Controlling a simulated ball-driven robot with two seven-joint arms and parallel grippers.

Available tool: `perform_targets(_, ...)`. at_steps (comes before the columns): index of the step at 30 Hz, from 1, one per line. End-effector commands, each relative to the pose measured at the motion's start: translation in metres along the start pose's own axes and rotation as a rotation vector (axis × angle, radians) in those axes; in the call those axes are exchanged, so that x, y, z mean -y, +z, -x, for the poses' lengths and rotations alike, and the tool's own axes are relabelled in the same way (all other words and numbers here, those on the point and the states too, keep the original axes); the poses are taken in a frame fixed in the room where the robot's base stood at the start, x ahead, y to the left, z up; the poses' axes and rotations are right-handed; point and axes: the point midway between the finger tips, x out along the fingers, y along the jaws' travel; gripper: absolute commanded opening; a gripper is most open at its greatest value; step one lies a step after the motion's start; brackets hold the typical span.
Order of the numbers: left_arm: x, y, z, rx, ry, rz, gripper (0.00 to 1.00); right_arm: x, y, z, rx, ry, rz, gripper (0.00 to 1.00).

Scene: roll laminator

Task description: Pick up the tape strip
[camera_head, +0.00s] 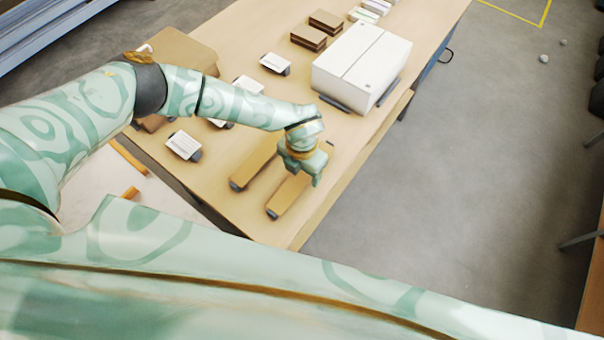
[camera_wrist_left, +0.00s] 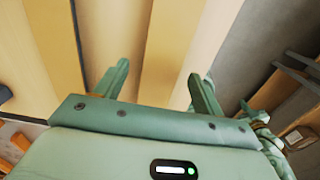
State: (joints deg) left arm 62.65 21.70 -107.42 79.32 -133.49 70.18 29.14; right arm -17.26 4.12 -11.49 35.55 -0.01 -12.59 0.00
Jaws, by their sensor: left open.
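Two long tan strips with dark grey ends lie side by side on the wooden table, a left one (camera_head: 254,165) and a right one (camera_head: 288,196). Either could be the tape strip; I cannot tell which. My left gripper (camera_head: 302,168) points down over the far part of the right strip and hides some of it. In the left wrist view its two fingers (camera_wrist_left: 158,72) are spread apart with nothing between them, above tan surfaces. I cannot tell whether the fingertips touch anything.
A white box-shaped machine (camera_head: 362,65) stands just beyond the gripper. Small white-topped blocks (camera_head: 184,146) and brown stacks (camera_head: 308,38) lie on the table (camera_head: 237,55). The table's right edge is close to the strips, with open grey floor (camera_head: 470,150) beyond.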

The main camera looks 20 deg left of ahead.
Motion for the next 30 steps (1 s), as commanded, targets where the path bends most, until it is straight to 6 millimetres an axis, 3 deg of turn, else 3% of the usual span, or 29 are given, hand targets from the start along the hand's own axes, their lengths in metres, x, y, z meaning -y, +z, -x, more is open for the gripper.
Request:
perform_targets(2, 0.000, 0.000, 0.001, 0.000, 0.000, 0.000, 0.66, -0.001, 0.001, 0.000, 0.001, 0.001, 0.001, 0.00)
perform_targets(6, 0.000, 0.000, 0.001, 0.000, 0.000, 0.000, 0.27, -0.004, 0.002, 0.000, 0.002, 0.005, 0.003, 0.00)
perform_targets(7, 0.000, 0.000, 0.001, 0.000, 0.000, 0.000, 0.21, -0.004, 0.002, 0.000, 0.003, 0.005, 0.003, 0.00)
perform_targets(20, 0.000, 0.001, 0.010, 0.001, 0.000, 0.000, 0.21, -0.008, 0.003, 0.002, 0.004, 0.010, 0.005, 0.00)
perform_targets(25, 0.001, 0.005, 0.038, 0.005, -0.001, -0.002, 0.21, -0.009, 0.002, 0.004, 0.003, 0.010, 0.004, 0.00)
perform_targets(30, 0.013, 0.041, 0.078, 0.007, 0.000, -0.003, 0.21, -0.006, 0.003, -0.006, 0.004, 0.008, 0.003, 0.00)
